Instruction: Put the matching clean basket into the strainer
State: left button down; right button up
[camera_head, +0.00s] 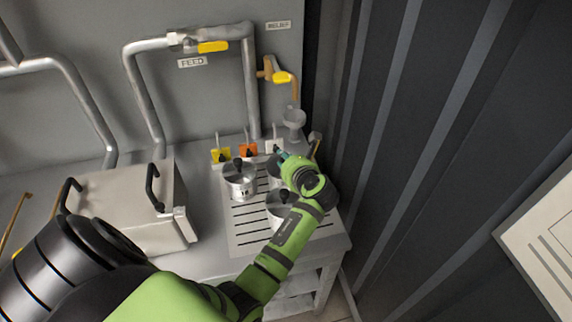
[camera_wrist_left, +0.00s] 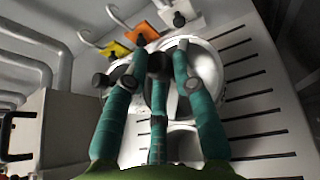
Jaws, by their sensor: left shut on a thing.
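My left gripper (camera_head: 284,158) reaches over the slotted tray, its teal fingers (camera_wrist_left: 158,70) pointing down at a round metal basket. It is shut on the dark knob at the top of this basket (camera_wrist_left: 205,66), which is largely hidden by the fingers and wrist in the head view. A second metal basket (camera_head: 239,187) with a black knob and a dark marking stands to its left. A third basket (camera_head: 280,214) stands nearer the front, partly hidden by my arm. I cannot read the markings surely. No strainer opening is clearly visible. My right gripper is out of view.
Yellow (camera_head: 220,156), orange (camera_head: 248,151) and white (camera_head: 274,147) tags stand behind the baskets. A metal box (camera_head: 135,225) with black handles occupies the left of the bench. A small funnel (camera_head: 294,118) is at the back; a dark corrugated wall (camera_head: 420,140) bounds the right.

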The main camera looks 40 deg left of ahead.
pick_arm(q)
jog(key=shift+f, duration=1.1)
jog(key=c, duration=1.3)
grip_release()
jog(key=shift+f, duration=0.1)
